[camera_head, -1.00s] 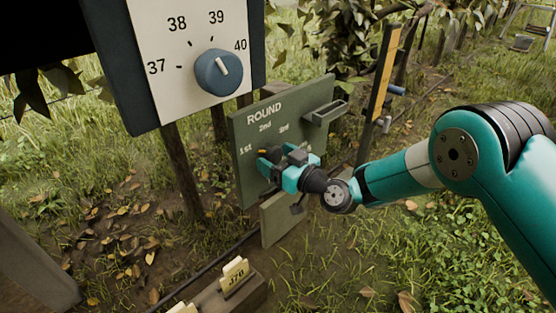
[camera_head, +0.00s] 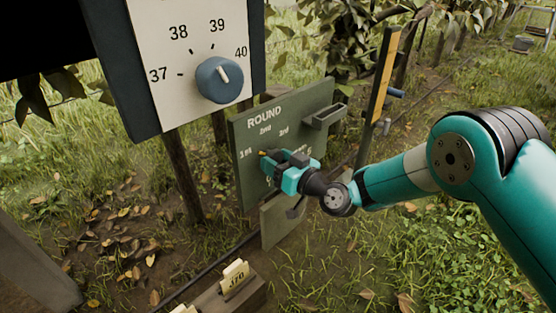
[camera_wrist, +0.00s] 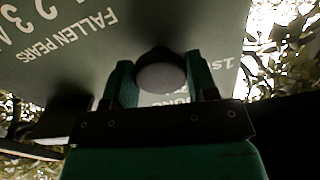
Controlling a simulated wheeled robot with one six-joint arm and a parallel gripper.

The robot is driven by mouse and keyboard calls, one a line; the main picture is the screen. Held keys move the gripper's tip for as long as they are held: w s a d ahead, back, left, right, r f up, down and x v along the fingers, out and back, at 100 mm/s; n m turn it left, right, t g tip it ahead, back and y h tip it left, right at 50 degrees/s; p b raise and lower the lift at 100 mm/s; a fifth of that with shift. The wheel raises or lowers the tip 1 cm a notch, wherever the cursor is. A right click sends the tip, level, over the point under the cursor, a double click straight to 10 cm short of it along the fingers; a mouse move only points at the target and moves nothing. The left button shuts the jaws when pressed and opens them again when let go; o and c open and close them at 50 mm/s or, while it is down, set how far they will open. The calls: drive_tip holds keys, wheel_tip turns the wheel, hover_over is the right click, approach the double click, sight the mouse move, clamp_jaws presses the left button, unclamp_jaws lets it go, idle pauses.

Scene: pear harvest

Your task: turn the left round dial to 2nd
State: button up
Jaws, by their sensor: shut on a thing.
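The green ROUND board (camera_head: 240,185) stands in the middle of the head view, with 1st, 2nd and 3rd printed in an arc. My gripper (camera_head: 274,163) is at its face, just below the 1st and 2nd marks. The round dial (camera_wrist: 160,72) shows as a dark, rounded knob between my two fingers in the wrist view, and my gripper is shut on it. In the head view the gripper hides most of the dial. A small orange tip shows by the fingers there, below the 2nd label; I cannot tell exactly which mark the dial points at.
A white panel (camera_head: 150,50) with a blue knob (camera_head: 219,79) and numbers 37 to 40 stands at the upper left. A small tray (camera_head: 326,117) juts from the board's upper right. A wooden block with cards (camera_head: 232,290) sits low in front.

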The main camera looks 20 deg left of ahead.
drive_tip(key=shift+s+a+m+p, duration=0.1)
drive_tip(key=shift+m+p, duration=0.85)
drive_tip(key=shift+m, duration=1.55)
drive_tip(key=shift+s+m+p, duration=0.1)
drive_tip(key=shift+m+p, duration=0.8)
drive_tip(key=shift+m, duration=1.6)
drive_tip(key=o, duration=0.9)
drive_tip(key=shift+r, duration=0.1)
